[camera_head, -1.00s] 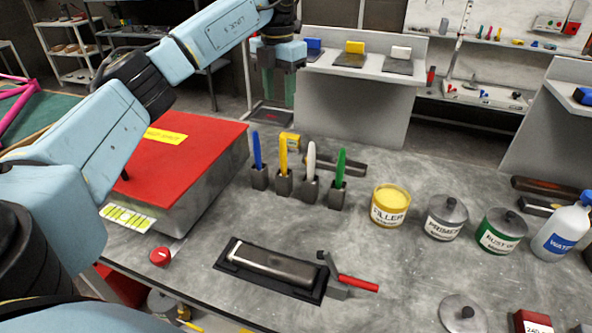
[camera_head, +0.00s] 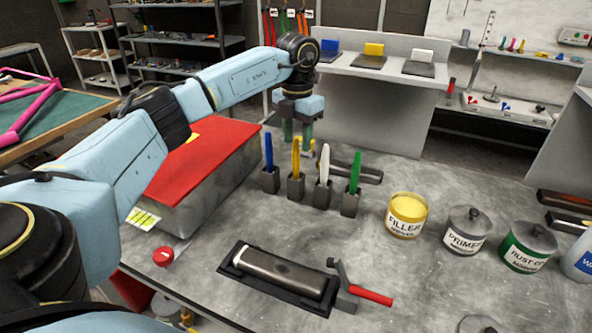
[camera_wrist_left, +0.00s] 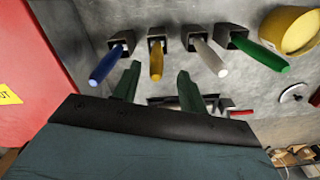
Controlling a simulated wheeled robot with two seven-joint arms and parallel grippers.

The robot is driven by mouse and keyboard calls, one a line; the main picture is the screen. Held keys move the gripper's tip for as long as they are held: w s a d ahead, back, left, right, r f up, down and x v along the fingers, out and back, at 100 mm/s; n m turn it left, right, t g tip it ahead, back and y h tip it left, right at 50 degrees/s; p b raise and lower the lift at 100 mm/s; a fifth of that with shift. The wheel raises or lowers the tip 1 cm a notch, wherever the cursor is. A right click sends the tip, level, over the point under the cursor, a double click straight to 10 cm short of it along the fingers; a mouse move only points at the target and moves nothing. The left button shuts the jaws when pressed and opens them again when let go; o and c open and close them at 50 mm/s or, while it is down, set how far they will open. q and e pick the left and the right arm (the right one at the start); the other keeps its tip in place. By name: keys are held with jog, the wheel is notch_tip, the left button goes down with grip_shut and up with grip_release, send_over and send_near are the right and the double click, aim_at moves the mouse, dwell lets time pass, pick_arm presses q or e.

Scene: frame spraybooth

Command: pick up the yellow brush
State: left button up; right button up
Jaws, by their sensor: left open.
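The yellow brush (camera_head: 296,158) stands upright in a dark block holder, second from the left in a row of brushes. Beside it stand a blue brush (camera_head: 269,152), a white brush (camera_head: 323,163) and a green brush (camera_head: 354,174). My left gripper (camera_head: 297,138) points down with its green fingers apart, close to the top of the yellow brush and seemingly behind it. In the left wrist view the yellow brush (camera_wrist_left: 156,61) shows between the open fingertips (camera_wrist_left: 160,72), its handle not gripped. My right gripper is out of view.
A red-topped box (camera_head: 205,165) stands left of the brushes. A filler can (camera_head: 406,216), a primer can (camera_head: 466,232) and another can stand to the right. A sanding block in a black tray (camera_head: 232,270) and a red-handled scraper (camera_head: 370,296) lie in front.

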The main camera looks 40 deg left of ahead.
aim_at(295, 153)
pick_arm(q)
jog(key=f, duration=0.4)
jog(key=shift+a, duration=0.25)
grip_shut()
